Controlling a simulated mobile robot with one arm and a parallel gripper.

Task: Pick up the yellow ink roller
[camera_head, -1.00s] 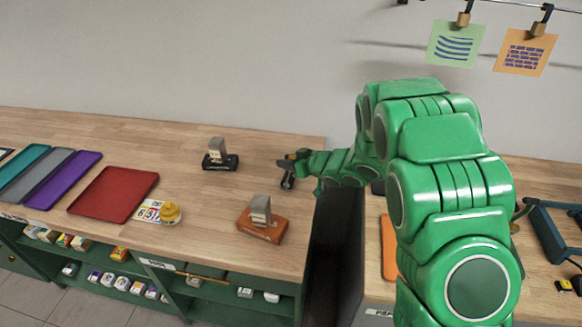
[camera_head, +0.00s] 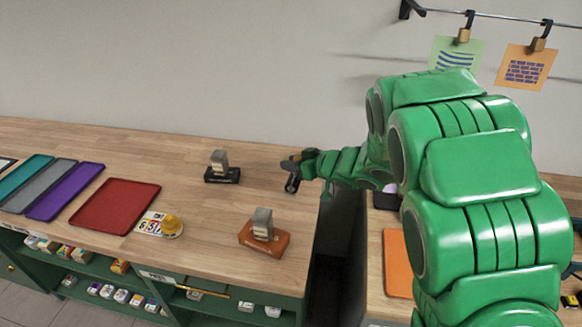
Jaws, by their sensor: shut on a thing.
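My gripper (camera_head: 290,171) is at the right end of the wooden counter, to the right of the black-based stamp. It is small in the picture and shut on a small dark thing with a greyish part (camera_head: 292,184). Its fingers and the arm hide much of this thing, and I cannot tell whether it is the yellow ink roller. I cannot tell whether it touches the counter. No plainly yellow roller shows. A rounded yellow thing (camera_head: 172,225) sits on a pale base near the counter's front, well left of my gripper.
The counter (camera_head: 205,253) also bears a stamp with a black base (camera_head: 222,176), one with an orange-brown base (camera_head: 264,238), a number card (camera_head: 150,222) and a red tray (camera_head: 117,205). A dark gap separates it from the right counter, where an orange sheet (camera_head: 397,262) lies.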

